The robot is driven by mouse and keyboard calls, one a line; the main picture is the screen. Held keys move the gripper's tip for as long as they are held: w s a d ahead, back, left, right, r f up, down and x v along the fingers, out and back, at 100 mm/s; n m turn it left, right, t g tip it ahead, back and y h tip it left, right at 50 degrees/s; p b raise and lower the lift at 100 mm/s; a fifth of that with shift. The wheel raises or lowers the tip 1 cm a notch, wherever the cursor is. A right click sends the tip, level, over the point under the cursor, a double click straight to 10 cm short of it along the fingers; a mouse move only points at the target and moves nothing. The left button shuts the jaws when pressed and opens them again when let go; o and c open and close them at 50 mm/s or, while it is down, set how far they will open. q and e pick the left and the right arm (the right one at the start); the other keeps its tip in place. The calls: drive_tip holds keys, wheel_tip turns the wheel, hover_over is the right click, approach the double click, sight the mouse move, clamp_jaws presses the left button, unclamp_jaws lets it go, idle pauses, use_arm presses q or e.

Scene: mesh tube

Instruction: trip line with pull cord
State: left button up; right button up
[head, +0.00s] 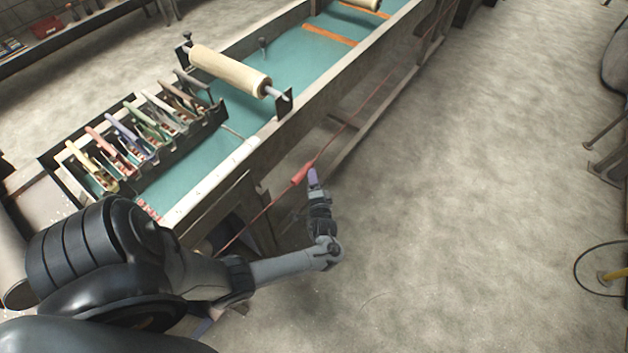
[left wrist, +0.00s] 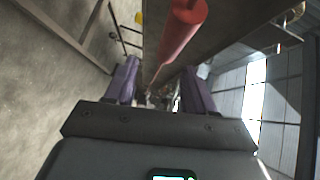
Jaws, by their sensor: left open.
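A thin red pull cord (head: 245,231) runs along the near side of the long table, below its rim. A thicker red handle (head: 302,173) sits on it; it also shows large at the top of the left wrist view (left wrist: 182,35). My left gripper (head: 312,177) is open, with its purple fingertips close to the handle. In the left wrist view the two purple fingers (left wrist: 161,85) stand apart, and the cord shows in the gap between them. Whether a finger touches the handle I cannot tell. My right gripper is not in view.
The long table (head: 348,70) has a teal bed, a cream roller (head: 230,72) and a rack of colored-handled levers (head: 128,135). Its side frame and lower rail are close to my left gripper.

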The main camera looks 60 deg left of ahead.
use_arm(q)
drive_tip(key=p+v, duration=0.1)
drive_tip(key=v, duration=0.9)
drive_tip(key=shift+d, duration=0.35)
drive_tip(key=shift+s, duration=0.1)
